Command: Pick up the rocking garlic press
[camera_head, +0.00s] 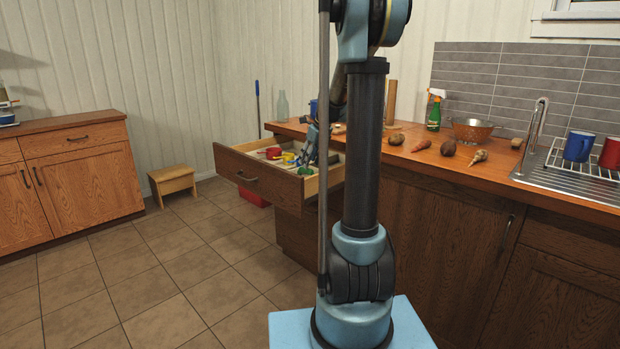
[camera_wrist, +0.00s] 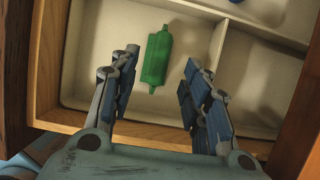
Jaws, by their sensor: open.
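A small green object with narrow ends (camera_wrist: 157,58) lies in a pale compartment of the open drawer (camera_head: 262,179). It may be the rocking garlic press; its shape does not make this certain. My gripper (camera_wrist: 160,66) is open, with one finger to each side of the green object in the wrist picture. The fingers appear apart from it, and nothing is held. In the head view the green object (camera_head: 306,171) shows near the drawer's right end, and my gripper is small and partly hidden there.
The drawer has pale dividers (camera_wrist: 230,15) and wooden walls (camera_wrist: 52,60). A yellow item (camera_head: 288,157) and a red item (camera_head: 273,152) lie further left in it. The counter (camera_head: 400,160) above holds vegetables and a colander (camera_head: 473,130). A stool (camera_head: 173,181) stands on the floor.

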